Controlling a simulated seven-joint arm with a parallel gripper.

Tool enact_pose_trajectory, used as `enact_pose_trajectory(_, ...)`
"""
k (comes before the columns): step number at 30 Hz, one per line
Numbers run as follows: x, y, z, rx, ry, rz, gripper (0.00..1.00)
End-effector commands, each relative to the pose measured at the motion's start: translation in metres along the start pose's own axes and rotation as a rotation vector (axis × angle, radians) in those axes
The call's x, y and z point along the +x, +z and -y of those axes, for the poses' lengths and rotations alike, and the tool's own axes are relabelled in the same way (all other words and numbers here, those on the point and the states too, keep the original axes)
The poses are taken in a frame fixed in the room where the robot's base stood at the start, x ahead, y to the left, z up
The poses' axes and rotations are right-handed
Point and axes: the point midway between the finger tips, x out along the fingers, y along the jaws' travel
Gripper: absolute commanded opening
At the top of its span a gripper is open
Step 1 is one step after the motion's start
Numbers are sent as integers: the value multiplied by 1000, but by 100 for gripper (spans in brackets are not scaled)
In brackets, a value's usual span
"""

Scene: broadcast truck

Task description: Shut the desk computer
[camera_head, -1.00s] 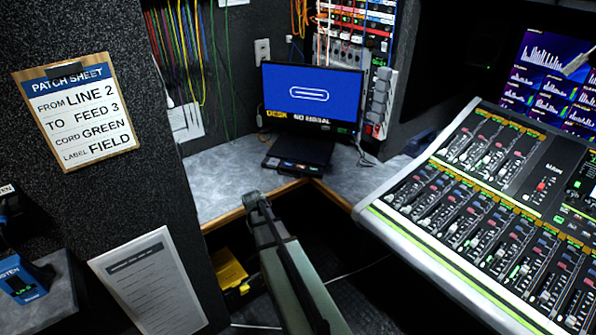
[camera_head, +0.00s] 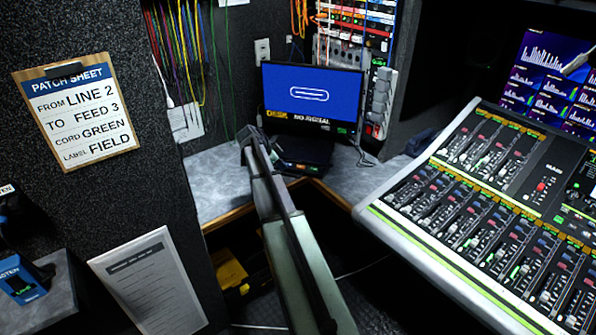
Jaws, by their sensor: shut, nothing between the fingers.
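The desk computer (camera_head: 312,92) looks like an open laptop at the back of the corner counter. Its screen stands upright, lit blue with a white outline symbol, and a strip below reads "NO SIGNAL". Its dark base (camera_head: 305,150) lies flat in front and is partly hidden by my arm. My gripper (camera_head: 249,136) is seen from behind, just left of the screen's lower left corner and above the counter. It is shut and holds nothing. I cannot tell whether it touches the computer.
The grey counter (camera_head: 215,180) has a wooden front edge. A mixing console (camera_head: 490,200) fills the right side. Patch cords and a rack (camera_head: 355,30) are behind the computer. A patch sheet clipboard (camera_head: 76,110) hangs at left. A yellow object (camera_head: 230,270) lies below the counter.

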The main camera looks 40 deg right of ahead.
Motion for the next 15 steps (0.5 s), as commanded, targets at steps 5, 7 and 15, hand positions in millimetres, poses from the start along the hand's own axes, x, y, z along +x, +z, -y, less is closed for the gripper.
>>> enact_pose_trajectory(5, 0, -4, -4, 289, 12, -23, 0)
enact_pose_trajectory(7, 0, -4, -4, 384, 14, -23, 0)
enact_pose_trajectory(15, 1, -4, -4, 571, 14, -24, 0)
